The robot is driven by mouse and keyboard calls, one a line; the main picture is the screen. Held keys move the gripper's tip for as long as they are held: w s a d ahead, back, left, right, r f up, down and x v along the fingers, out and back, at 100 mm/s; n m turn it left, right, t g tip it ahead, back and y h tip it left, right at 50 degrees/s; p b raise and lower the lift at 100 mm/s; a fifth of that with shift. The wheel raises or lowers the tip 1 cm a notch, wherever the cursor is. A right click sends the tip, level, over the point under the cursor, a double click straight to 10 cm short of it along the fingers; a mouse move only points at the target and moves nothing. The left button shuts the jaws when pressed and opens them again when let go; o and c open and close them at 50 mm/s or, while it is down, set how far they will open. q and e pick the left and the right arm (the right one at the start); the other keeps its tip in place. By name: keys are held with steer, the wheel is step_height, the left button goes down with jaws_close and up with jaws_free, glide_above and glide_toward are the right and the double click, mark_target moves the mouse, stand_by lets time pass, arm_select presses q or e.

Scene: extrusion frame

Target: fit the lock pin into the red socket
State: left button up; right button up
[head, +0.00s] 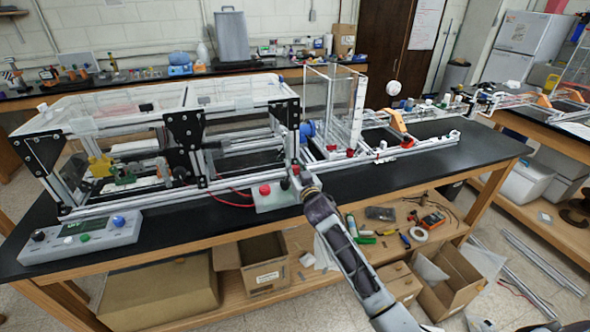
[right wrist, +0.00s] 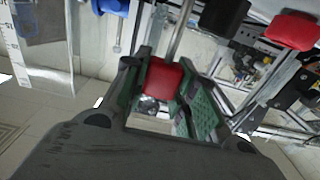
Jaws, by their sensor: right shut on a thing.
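My right gripper (head: 297,172) is in front of the extrusion frame, near the table's front edge. In the right wrist view its green-padded fingers (right wrist: 165,95) are shut on a red block-like grip (right wrist: 163,78). A metal rod runs up from this grip; it looks like the lock pin held by its red head. The rod's far end is out of the picture. A second red piece (right wrist: 292,30) shows at the upper right of that view, apart from the fingers. I cannot tell whether it is the red socket. My left gripper is not in view.
The extrusion frame (head: 185,120) with clear panels stands on the black tabletop (head: 400,173). A control box (head: 80,238) is at the front left. A small box with a red button (head: 265,189) sits left of my gripper. Open cardboard boxes (head: 262,272) are on the lower shelf.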

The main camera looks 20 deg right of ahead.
steer(key=shift+f, duration=0.35)
arm_select(q)
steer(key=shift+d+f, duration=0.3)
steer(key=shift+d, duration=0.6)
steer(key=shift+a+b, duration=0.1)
steer(key=shift+b, duration=0.2)
arm_select(e)
steer(key=shift+f, duration=0.15)
steer(key=shift+f, duration=0.3)
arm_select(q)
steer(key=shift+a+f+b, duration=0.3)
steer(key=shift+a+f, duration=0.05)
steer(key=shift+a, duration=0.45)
arm_select(e)
steer(key=shift+f, duration=0.1)
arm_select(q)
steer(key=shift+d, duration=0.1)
arm_select(e)
steer(key=shift+f, duration=0.1)
